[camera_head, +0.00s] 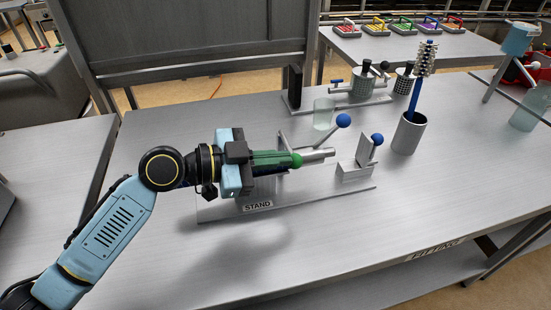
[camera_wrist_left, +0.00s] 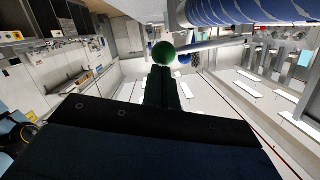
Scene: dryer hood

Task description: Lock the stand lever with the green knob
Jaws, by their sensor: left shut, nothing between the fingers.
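The stand (camera_head: 300,203), a metal base plate labelled STAND, lies on the table. The green knob (camera_head: 297,160) is just at the tips of my left gripper (camera_head: 284,167), beside a horizontal metal cylinder (camera_head: 318,155). The gripper's dark fingers are shut and empty. In the left wrist view the round green knob (camera_wrist_left: 163,53) appears just beyond the closed fingertips (camera_wrist_left: 161,80); I cannot tell whether they touch. Most of the lever is hidden by the gripper. Two blue-knobbed levers, one far (camera_head: 343,121) and one right (camera_head: 376,140), stand on the same stand.
A metal cup (camera_head: 409,134) holding a brush (camera_head: 417,85) stands to the right. The table front, near the FITTING label (camera_head: 436,250), is clear.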

